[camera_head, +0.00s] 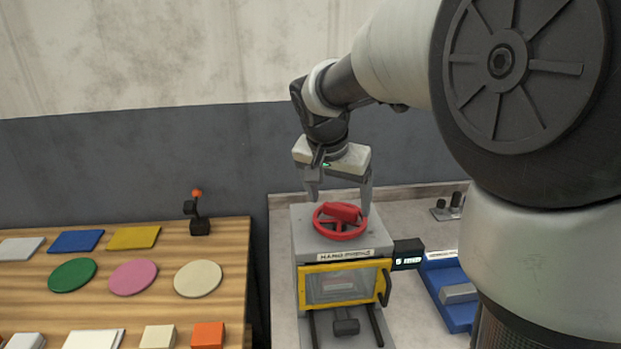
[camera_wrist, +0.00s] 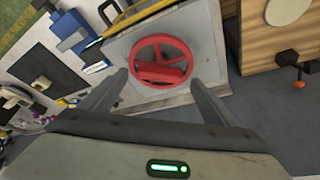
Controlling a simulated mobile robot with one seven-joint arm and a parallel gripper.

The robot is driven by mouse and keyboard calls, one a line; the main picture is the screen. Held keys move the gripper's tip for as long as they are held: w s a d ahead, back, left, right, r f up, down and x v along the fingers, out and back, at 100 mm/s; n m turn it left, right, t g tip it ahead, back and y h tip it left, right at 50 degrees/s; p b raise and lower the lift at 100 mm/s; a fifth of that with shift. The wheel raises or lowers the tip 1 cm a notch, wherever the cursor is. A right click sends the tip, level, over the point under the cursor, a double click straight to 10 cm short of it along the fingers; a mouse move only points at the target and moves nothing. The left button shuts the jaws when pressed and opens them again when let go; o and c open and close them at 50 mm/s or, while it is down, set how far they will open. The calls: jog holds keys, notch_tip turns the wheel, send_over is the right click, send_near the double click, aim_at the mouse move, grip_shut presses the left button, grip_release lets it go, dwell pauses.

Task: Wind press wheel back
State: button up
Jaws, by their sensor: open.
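The red press wheel (camera_head: 340,221) lies flat on top of the grey hand press (camera_head: 303,250). It has a raised red grip bar across it. My gripper (camera_head: 339,197) is open, with its fingers pointing down above the wheel. In the wrist view the wheel (camera_wrist: 160,62) shows ahead of and between the two open fingers (camera_wrist: 160,80), with nothing held. I cannot tell whether the right finger touches the wheel's rim. The press has a yellow-framed clear front door with a black handle (camera_head: 384,287).
A wooden table (camera_head: 235,265) at the left holds coloured plates, discs and blocks, and a small black stand with an orange ball (camera_head: 198,207). A blue tool (camera_head: 447,290) stands right of the press. A small black box with a lit display (camera_head: 408,253) sits at the press's right side.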

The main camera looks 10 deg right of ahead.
aim_at(340, 217)
jog(key=shift+x, duration=1.15)
jog(key=c, duration=1.1)
jog(key=shift+o, duration=0.2)
jog(key=n+y, duration=0.1)
jog(key=n, duration=0.1)
jog(key=shift+d+n+t, duration=0.1)
jog(key=shift+n+t, duration=0.3)
jog(key=shift+n+y+p, duration=0.4)
jog(key=shift+n+y, duration=0.2)
jog(key=shift+n, duration=1)
